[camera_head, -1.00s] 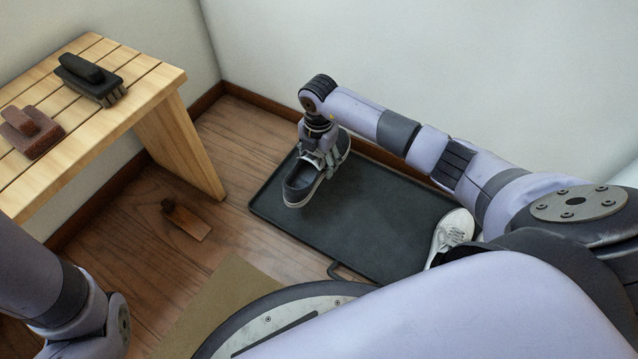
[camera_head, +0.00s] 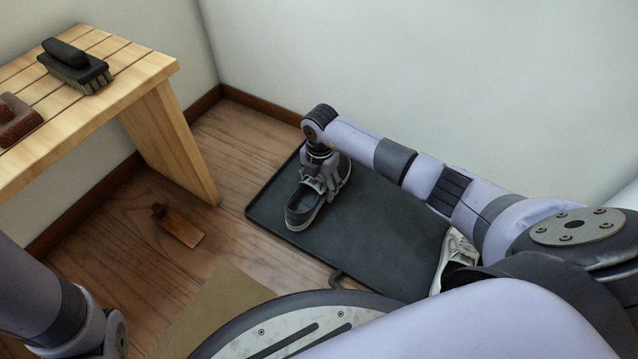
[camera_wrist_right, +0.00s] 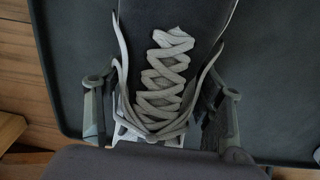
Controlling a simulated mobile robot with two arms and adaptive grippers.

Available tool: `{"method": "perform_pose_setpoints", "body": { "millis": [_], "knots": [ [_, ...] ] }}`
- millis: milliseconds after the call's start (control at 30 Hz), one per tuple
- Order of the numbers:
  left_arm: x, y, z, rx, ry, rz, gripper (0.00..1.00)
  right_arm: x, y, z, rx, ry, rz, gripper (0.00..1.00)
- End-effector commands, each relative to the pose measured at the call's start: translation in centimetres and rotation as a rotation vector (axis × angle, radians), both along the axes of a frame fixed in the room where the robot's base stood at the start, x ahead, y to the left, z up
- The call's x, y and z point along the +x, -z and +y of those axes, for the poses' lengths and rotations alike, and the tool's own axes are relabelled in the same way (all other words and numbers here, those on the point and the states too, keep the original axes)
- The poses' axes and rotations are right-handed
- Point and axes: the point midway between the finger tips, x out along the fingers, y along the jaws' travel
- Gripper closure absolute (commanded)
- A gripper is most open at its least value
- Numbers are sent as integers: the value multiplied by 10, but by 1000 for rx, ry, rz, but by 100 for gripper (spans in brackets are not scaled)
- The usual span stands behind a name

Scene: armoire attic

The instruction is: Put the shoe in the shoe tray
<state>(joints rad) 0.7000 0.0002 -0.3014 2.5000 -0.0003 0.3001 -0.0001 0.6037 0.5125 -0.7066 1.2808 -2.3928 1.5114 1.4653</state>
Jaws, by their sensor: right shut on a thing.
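A dark shoe (camera_head: 304,207) with grey laces and a pale sole is at the far left part of the black shoe tray (camera_head: 375,245) in the head view. My right gripper (camera_head: 324,182) is shut on the shoe from above, near its laces. In the right wrist view the shoe's laces (camera_wrist_right: 168,85) lie between the two fingers of my right gripper (camera_wrist_right: 160,125). The shoe looks low over or on the tray; I cannot tell whether the sole touches it. My left arm shows at the left edge, but its gripper is out of view.
A white shoe (camera_head: 455,258) sits at the tray's right end, partly hidden by my right arm. A wooden bench (camera_head: 150,75) holds a black brush (camera_head: 75,68) and a brown brush (camera_head: 14,118). A wooden object (camera_head: 180,226) lies on the floor beside a tan mat (camera_head: 215,310).

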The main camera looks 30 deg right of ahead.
Motion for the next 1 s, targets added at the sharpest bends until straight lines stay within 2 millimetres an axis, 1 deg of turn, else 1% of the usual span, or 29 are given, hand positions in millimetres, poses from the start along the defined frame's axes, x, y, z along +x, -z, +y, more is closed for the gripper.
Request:
{"method": "perform_pose_setpoints", "body": {
  "millis": [133,167,200,433,767,833,967,1000],
  "knots": [
    [1,1,0,0,0,2,60,0,4,0,0,0,-1,96],
    [1,1,0,0,0,2,60,0,4,0,0,0,1,36],
    [1,1,0,1,-1,3,60,0,4,0,0,0,1,34],
    [1,1,0,0,-1,2,60,0,4,0,0,0,1,18],
    [1,0,0,0,-1,1,60,0,3,0,0,0,1,17],
    [0,-1,0,0,-1,0,60,0,-2,0,0,0,0,17],
    [-1,-17,1,-1,0,-1,60,0,-21,-1,-1,0,0,17],
    [-1,-23,1,-1,0,-1,60,-1,-29,-1,-1,1,0,17]
  ]
}}
